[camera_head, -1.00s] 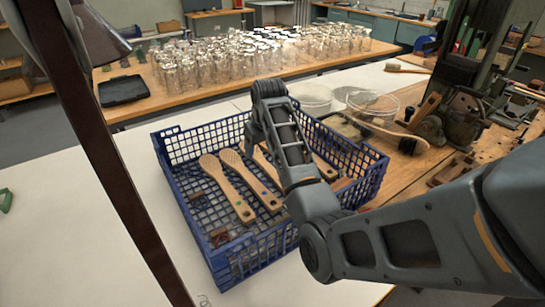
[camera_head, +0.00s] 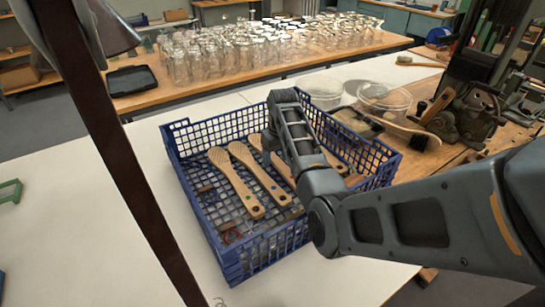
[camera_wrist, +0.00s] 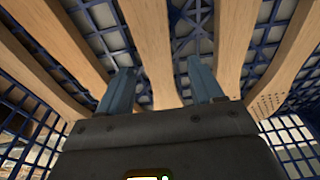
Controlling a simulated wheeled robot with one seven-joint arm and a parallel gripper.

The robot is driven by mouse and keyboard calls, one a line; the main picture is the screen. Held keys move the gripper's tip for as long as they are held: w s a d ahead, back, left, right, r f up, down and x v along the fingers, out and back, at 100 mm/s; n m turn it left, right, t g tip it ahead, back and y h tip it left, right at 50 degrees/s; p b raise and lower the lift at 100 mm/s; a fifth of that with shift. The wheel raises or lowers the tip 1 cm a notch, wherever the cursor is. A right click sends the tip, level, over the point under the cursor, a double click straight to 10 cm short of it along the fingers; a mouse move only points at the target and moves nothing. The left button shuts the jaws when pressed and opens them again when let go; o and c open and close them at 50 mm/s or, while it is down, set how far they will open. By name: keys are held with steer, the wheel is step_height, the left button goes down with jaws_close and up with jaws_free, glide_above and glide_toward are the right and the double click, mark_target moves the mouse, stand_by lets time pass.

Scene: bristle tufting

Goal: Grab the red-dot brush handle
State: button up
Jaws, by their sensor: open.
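Several wooden brush handles lie side by side in a blue crate (camera_head: 232,262). One handle with a green dot (camera_head: 236,184) and one with a dark blue dot (camera_head: 262,176) show left of my arm. Other handles are partly hidden behind my arm, and I can make out no red dot. In the wrist view my gripper (camera_wrist: 159,66) is open, its two fingers apart. One wooden handle (camera_wrist: 150,35) runs through the gap between the fingers; I cannot tell how deep the fingers reach. Other handles (camera_wrist: 232,40) lie on both sides. In the head view the fingertips are hidden.
The crate's lattice walls rise around the handles. Clear round tubs (camera_head: 385,97) and a wooden brush (camera_head: 400,127) are behind the crate at right. Glass jars (camera_head: 250,45) crowd the back table. The white table (camera_head: 90,200) is mostly bare left of the crate.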

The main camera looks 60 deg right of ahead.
stand_by(0.5)
steer(key=c, duration=1.2)
